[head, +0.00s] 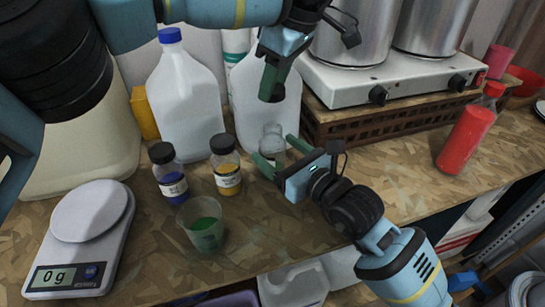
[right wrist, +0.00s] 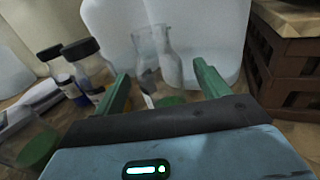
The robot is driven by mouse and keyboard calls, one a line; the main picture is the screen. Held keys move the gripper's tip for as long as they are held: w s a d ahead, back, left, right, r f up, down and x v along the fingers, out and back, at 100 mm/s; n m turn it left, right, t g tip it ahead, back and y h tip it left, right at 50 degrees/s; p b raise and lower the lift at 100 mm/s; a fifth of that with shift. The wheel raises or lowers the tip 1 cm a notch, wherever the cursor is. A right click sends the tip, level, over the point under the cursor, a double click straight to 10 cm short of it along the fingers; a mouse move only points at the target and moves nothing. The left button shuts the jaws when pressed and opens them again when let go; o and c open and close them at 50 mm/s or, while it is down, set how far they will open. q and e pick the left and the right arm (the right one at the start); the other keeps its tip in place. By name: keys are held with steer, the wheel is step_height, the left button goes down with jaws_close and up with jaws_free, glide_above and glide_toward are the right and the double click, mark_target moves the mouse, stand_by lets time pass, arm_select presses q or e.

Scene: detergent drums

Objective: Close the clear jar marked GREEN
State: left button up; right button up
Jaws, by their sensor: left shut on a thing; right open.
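The clear jar (head: 271,138) stands open on the worktop, with a bare neck and a little green in its base. It also shows in the right wrist view (right wrist: 160,62). Its label is too small to read. My right gripper (head: 279,155) is open, with one finger on each side of the jar; I cannot tell whether they touch it. My left gripper (head: 272,88) points down above the jar, shut on a small dark thing that looks like a black lid, mostly hidden by the fingers. The lid is apart from the jar.
Black-lidded jars with blue (head: 170,178) and yellow (head: 226,170) contents stand left of the clear jar. A cup with green liquid (head: 205,228) is in front of them. A scale (head: 85,235) stands left. White jugs (head: 186,100) and a hot plate (head: 385,82) stand behind.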

steer(key=c, duration=1.5)
arm_select(q)
steer(key=shift+f, duration=2.5)
arm_select(e)
steer(key=shift+o, duration=0.2)
arm_select(q)
steer(key=shift+f, duration=0.9)
steer(key=shift+f, duration=0.55)
